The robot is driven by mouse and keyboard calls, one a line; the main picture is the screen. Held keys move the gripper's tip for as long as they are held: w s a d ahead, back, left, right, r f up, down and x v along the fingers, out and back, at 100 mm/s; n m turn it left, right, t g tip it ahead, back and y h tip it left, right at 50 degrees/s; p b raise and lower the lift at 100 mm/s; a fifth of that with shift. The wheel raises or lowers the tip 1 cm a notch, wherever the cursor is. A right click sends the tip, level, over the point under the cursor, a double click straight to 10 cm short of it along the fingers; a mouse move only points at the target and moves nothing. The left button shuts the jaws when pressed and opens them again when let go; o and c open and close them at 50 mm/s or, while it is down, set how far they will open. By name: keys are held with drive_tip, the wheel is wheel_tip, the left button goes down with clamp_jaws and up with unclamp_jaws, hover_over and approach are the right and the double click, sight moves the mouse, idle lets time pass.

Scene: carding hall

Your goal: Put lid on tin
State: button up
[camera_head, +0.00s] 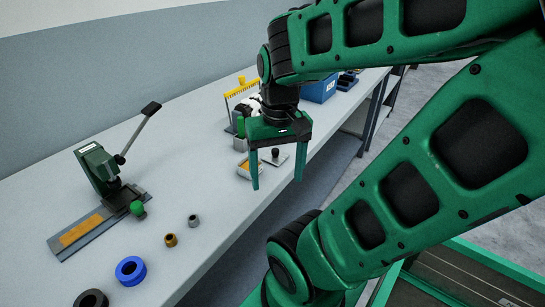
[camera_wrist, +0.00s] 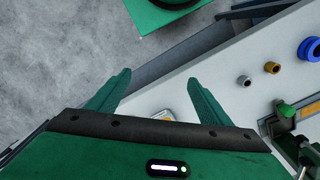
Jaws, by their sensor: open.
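My gripper (camera_head: 277,182) is open and empty above the front edge of the bench. The lid (camera_head: 283,161), a flat pale plate with a dark knob, appears between its fingers, farther back on the bench. What looks like the tin (camera_head: 244,171), a low square box with yellowish contents, is just left of the lid and partly hidden by the left finger. The lid appears beside the tin, not on it. In the wrist view the open fingers (camera_wrist: 159,78) show, and a small pale and yellowish piece peeks over the gripper body; I cannot tell which it is.
A green lever press (camera_head: 97,168) stands on the bench (camera_head: 210,175) at left. Small rings, including a blue one (camera_head: 130,270), lie near the front. A yellow rack (camera_head: 241,87) and a blue bin (camera_head: 320,89) stand farther back. Bare bench lies between.

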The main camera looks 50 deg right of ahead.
drive_tip(key=w+d+r+m, duration=0.3)
drive_tip(key=w+d+m, duration=0.3)
drive_tip(key=w+d, duration=0.25)
drive_tip(key=m, duration=0.4)
hover_over(275, 149)
drive_tip(key=f, duration=0.6)
drive_tip(key=shift+s+d+f, duration=0.15)
drive_tip(key=shift+s+d, duration=0.05)
drive_tip(key=shift+s, duration=0.2)
drive_tip(key=f, duration=0.4)
drive_tip(key=shift+w+a, duration=0.25)
drive_tip(key=shift+w, duration=0.1)
drive_tip(key=shift+f, duration=0.6)
drive_tip(key=shift+c, duration=0.6)
drive_tip(key=c, duration=1)
